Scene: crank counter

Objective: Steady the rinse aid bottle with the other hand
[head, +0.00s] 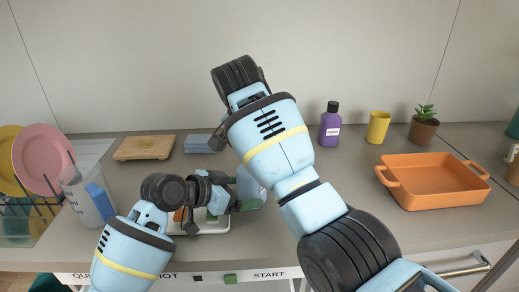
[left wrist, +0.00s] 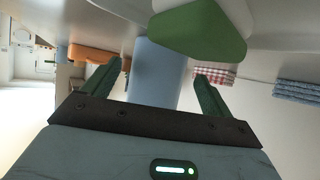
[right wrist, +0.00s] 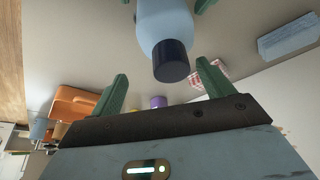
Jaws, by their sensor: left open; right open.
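The rinse aid bottle, which I take to be the light blue bottle with a dark cap (right wrist: 165,28), stands on the counter. In the head view the bottle (head: 249,184) is mostly hidden behind my arms. My left gripper (left wrist: 158,72) is open, with the bottle's blue body (left wrist: 154,85) showing between its fingers; I cannot tell whether they touch it. In the head view my left gripper (head: 243,193) is low beside the bottle. My right gripper (right wrist: 162,75) is open and empty, with the dark cap ahead between its fingers. In the head view it is mostly hidden by its own arm.
A purple bottle (head: 330,126), yellow cup (head: 378,127) and potted plant (head: 423,130) stand at the back right. An orange baking dish (head: 436,184) is right. A wooden board (head: 144,147), clear jug (head: 88,200) and plate rack (head: 30,215) are left. A white tray (head: 215,228) is close by my left gripper.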

